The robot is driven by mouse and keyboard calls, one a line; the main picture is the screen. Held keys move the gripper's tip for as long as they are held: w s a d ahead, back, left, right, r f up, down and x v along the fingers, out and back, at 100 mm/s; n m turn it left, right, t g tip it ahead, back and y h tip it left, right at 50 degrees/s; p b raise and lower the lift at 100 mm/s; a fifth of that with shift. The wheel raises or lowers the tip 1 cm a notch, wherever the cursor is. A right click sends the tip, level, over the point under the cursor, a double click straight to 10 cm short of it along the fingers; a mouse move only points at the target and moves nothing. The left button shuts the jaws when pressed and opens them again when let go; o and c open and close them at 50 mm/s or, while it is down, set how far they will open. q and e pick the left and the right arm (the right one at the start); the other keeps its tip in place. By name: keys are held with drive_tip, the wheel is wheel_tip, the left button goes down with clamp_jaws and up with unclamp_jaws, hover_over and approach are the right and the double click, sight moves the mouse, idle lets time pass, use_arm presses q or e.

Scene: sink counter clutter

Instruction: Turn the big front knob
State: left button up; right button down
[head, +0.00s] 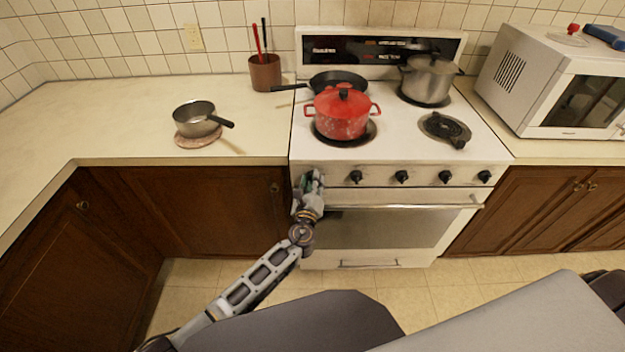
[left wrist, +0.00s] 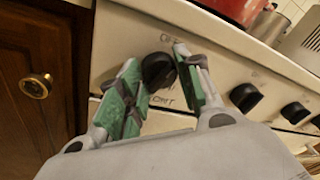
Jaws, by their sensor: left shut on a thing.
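The stove's front panel carries a row of black knobs. The leftmost black knob (left wrist: 157,72) sits between the two green-padded fingers of my left gripper (left wrist: 158,60), which is shut on it. In the head view my left gripper (head: 311,182) is at the left end of the panel and hides this knob. Small dark lettering shows on the panel above and below the knob. The other knobs, such as the second knob (head: 355,176), stand free to the right. My right gripper is not in view.
The oven door handle (head: 410,207) runs below the knobs. A red pot (head: 341,117), a black pan (head: 338,80) and a steel pot (head: 429,78) stand on the stove. A saucepan (head: 196,120) stands on the left counter; a microwave (head: 550,85) is at right.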

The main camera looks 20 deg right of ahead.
use_arm(q)
drive_tip(key=shift+m+y+p, duration=0.5)
drive_tip(key=shift+m+p, duration=1.9)
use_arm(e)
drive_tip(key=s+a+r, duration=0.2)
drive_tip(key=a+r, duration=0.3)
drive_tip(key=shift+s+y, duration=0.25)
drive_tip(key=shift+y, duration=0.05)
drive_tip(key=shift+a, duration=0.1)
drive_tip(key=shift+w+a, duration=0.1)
use_arm(q)
drive_tip(key=o, duration=1)
drive_tip(key=shift+o, duration=0.2)
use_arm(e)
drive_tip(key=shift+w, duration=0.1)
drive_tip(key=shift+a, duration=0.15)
use_arm(q)
drive_tip(key=shift+s, duration=0.1)
